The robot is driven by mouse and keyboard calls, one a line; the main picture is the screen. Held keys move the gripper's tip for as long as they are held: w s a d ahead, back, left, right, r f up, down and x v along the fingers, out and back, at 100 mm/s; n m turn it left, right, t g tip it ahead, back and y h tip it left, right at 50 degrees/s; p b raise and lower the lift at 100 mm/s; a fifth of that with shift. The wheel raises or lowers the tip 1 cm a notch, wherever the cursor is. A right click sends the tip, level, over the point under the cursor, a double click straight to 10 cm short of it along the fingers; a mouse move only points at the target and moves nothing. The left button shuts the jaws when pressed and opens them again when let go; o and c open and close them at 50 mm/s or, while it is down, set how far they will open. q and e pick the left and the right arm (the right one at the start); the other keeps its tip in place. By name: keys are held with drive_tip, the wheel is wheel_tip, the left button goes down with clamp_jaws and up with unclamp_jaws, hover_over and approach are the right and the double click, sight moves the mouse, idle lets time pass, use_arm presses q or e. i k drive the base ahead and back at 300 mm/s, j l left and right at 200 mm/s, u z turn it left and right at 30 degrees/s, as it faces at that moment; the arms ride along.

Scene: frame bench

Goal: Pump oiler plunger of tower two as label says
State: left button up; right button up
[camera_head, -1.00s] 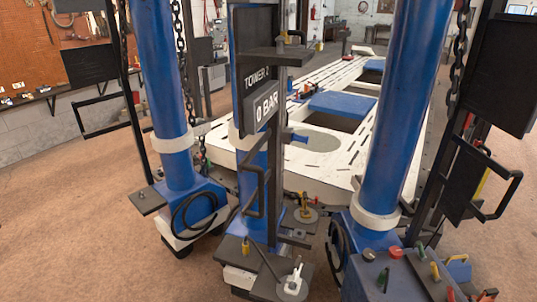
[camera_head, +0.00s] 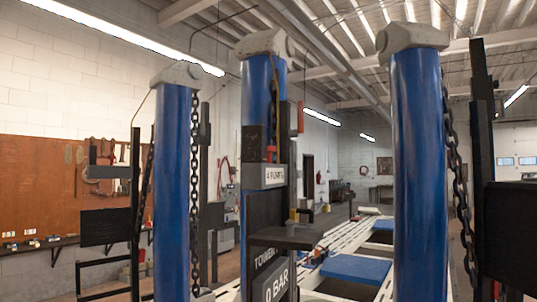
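The middle blue tower (camera_head: 257,90) carries a dark sign (camera_head: 266,248) that reads "TOWER", its number hard to read. Below it a gauge plate (camera_head: 275,284) reads "0 BAR". Higher up, a small pale label (camera_head: 275,176) seems to read "4 PUMPS", though the letters are small. Just above the label is a dark box (camera_head: 255,143) with a small red part (camera_head: 271,154) beside it. I cannot tell which part is the oiler plunger. Neither of my grippers is in view.
Blue towers with hanging chains stand at left (camera_head: 172,190) and right (camera_head: 418,170). A dark shelf (camera_head: 286,237) juts out from the middle tower. A white frame bench (camera_head: 340,240) lies behind. A tool board (camera_head: 62,185) hangs on the left wall.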

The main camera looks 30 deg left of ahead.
sight(270, 149)
drive_tip(key=u, duration=0.4)
drive_tip(key=i+l+u, duration=0.1)
drive_tip(key=l+u, duration=0.25)
drive_tip(key=i+l+u, duration=0.1)
drive_tip(key=u, duration=0.3)
drive_tip(key=l+u, duration=0.6)
drive_tip(key=l, duration=1.15)
drive_tip(key=i, duration=0.05)
